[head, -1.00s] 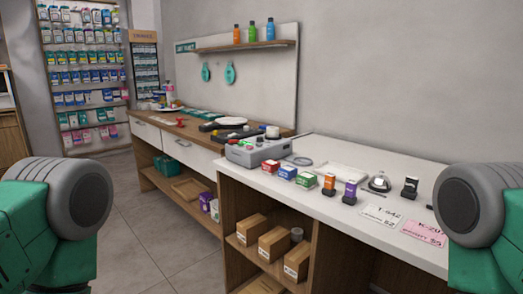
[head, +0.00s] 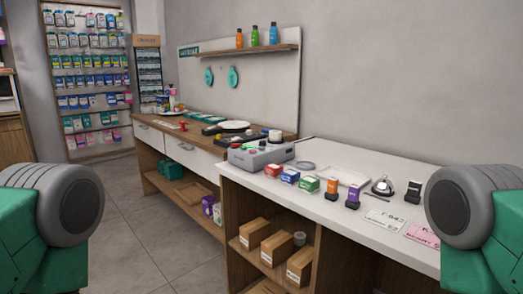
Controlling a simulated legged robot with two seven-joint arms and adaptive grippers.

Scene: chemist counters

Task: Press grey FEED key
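A grey machine (head: 262,153) with small coloured buttons on its sloped front stands on the left end of the white counter. A grey FEED key cannot be made out on it at this size. Parts of my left arm show at the left edge and parts of my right arm at the right edge, both well apart from the machine. Neither gripper is in view.
The white counter (head: 345,160) holds small coloured boxes (head: 290,176), a bell (head: 382,187), dark-topped stamps and price cards (head: 385,219). A wooden-topped counter (head: 170,125) adjoins it on the left. Cardboard boxes (head: 252,232) sit on the shelf below. The floor (head: 150,235) at left is clear.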

